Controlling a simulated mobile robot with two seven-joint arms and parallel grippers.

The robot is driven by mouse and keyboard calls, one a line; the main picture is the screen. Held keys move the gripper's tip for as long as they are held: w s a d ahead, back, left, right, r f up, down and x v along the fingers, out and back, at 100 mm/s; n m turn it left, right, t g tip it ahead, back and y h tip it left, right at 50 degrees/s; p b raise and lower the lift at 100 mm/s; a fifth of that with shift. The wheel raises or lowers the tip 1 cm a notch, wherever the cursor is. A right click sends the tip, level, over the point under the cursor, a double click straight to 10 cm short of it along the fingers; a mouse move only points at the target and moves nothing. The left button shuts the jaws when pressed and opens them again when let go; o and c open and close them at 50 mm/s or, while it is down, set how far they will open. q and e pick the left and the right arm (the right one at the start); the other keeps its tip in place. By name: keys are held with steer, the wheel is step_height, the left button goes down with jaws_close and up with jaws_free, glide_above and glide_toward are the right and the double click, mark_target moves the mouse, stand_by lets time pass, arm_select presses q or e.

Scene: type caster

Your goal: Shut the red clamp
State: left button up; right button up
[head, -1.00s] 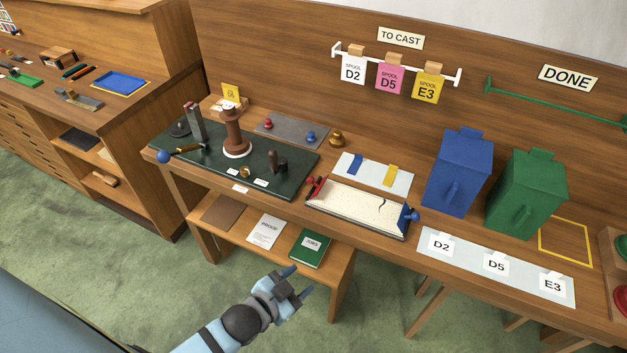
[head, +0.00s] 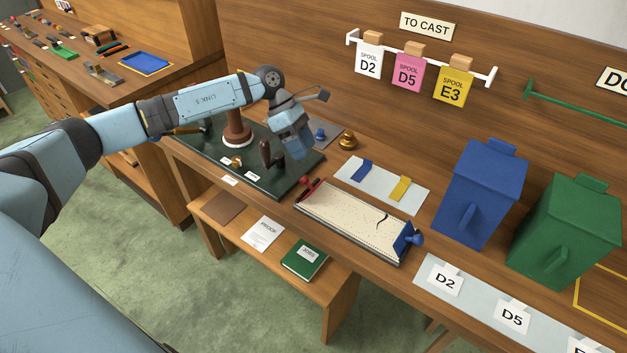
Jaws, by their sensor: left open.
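The red clamp (head: 313,189) sits at the left end of a long pale tray (head: 350,213) on the bench. It has a red bar and a red knob; whether it is shut cannot be told at this size. A blue clamp (head: 405,240) with a round knob is at the tray's right end. My left gripper (head: 312,126) is open and empty, above the back right part of the dark green board, up and behind the red clamp and apart from it. My right gripper is out of view.
A brown spindle (head: 237,126) and a dark upright handle (head: 271,155) stand on the dark green board (head: 285,185). A brass weight (head: 347,140) is behind. A pale mat (head: 417,193) holds blue and yellow strips. Blue (head: 482,190) and green (head: 568,225) bins stand right.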

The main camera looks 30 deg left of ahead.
mark_target(308, 183)
arm_select(q)
steer(key=w+a+r+y, duration=0.1)
steer(key=a+r+y, duration=0.1)
steer(key=a, duration=0.4)
steer(key=shift+m, duration=0.3)
steer(key=p+x, duration=0.1)
steer(key=x, duration=1.3)
steer(key=shift+a, duration=0.15)
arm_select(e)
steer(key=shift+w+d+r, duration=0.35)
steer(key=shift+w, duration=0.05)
arm_select(q)
steer(key=c, duration=0.9)
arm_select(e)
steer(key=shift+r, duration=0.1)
